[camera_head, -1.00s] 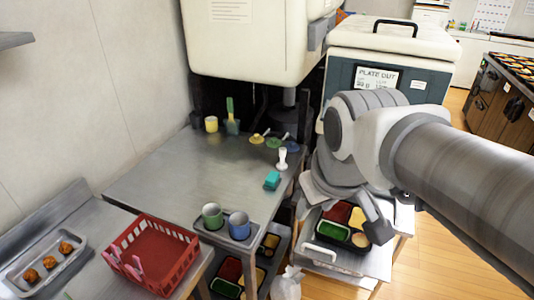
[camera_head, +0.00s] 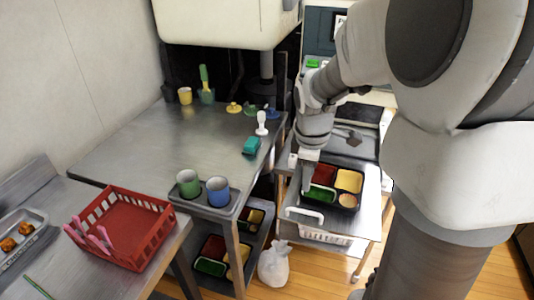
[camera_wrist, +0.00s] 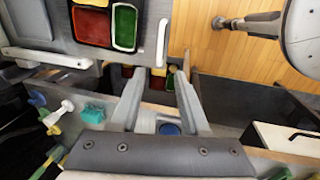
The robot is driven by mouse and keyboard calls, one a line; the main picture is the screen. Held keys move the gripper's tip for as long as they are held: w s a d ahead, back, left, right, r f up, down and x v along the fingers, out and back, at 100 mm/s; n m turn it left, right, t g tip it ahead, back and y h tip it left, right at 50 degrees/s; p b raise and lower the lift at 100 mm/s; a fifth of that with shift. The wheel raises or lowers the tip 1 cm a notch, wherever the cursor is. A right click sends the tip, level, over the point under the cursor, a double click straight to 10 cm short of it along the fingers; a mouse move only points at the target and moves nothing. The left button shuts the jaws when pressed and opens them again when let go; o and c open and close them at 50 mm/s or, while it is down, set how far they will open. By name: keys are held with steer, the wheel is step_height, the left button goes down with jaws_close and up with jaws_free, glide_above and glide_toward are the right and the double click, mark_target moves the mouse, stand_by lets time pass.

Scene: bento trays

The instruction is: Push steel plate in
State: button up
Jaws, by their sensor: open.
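The steel plate (camera_head: 371,207) is pulled out to the right of the worktable. It carries a black bento tray (camera_head: 331,203) with red, green and yellow fillings, and has a white handle (camera_head: 303,212) at its near left. In the wrist view the plate (camera_wrist: 151,12) and bento tray (camera_wrist: 76,27) are at the upper left. My gripper (camera_head: 308,158) is near the plate's back left, its fingers mostly hidden in the head view. The wrist view shows my gripper (camera_wrist: 162,84) open and empty, below the plate's edge. I cannot tell whether it touches the plate.
More bento trays (camera_head: 211,256) sit on a lower shelf. A white bag (camera_head: 274,263) stands on the floor.

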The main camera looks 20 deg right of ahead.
mark_target(304, 213)
steer(key=f+b, duration=0.1)
steer(key=f, duration=0.4)
steer(key=w+d+f+b, duration=0.1)
steer(key=f, duration=0.4)
steer(key=w+f+b, duration=0.1)
steer(key=f+b, duration=0.1)
steer(key=f, duration=0.3)
steer(key=shift+w+d, duration=0.25)
steer(key=shift+d, duration=0.05)
steer(key=shift+c, duration=0.2)
jaws_close()
stand_by(0.4)
